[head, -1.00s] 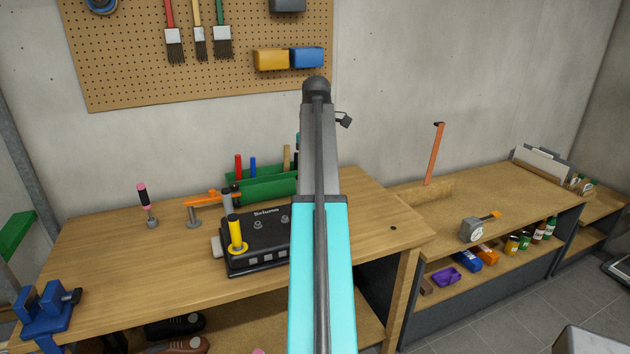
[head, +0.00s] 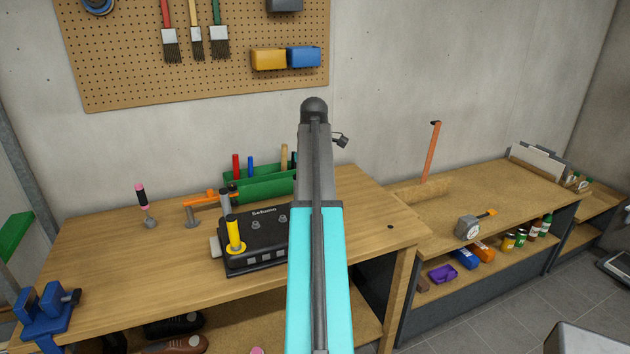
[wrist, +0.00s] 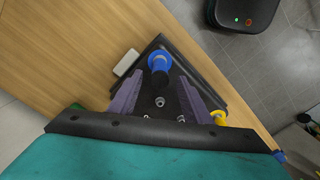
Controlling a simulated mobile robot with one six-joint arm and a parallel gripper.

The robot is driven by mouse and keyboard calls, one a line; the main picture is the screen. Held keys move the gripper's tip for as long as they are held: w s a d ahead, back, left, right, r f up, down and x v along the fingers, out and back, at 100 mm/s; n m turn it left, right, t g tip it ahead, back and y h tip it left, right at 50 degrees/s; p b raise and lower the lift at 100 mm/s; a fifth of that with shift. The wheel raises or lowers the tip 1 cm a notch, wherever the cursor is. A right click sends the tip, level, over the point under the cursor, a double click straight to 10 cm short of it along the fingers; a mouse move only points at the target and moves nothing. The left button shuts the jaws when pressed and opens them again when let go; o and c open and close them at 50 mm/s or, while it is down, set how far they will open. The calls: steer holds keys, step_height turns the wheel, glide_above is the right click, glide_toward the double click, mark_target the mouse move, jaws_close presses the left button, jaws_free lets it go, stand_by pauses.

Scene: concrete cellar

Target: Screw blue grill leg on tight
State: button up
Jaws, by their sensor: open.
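The black grill body (head: 262,262) lies on the wooden workbench, with a yellow leg (head: 235,235) upright at its front left. The body also shows in the wrist view (wrist: 172,100), with small metal studs on it. The blue leg (wrist: 158,62) stands on it near the far corner in the wrist view; whether it is tight I cannot tell. In the head view my arm hides it. My gripper (wrist: 160,84) is open, its two purple fingers apart on either side, short of the blue leg.
A green bin (head: 265,186) of tools is at the back. A pink-and-black screwdriver (head: 143,200) and a blue vise (head: 45,308) are at left.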

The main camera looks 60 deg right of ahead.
steer(key=shift+f+p, duration=1)
steer(key=shift+f, duration=3.25)
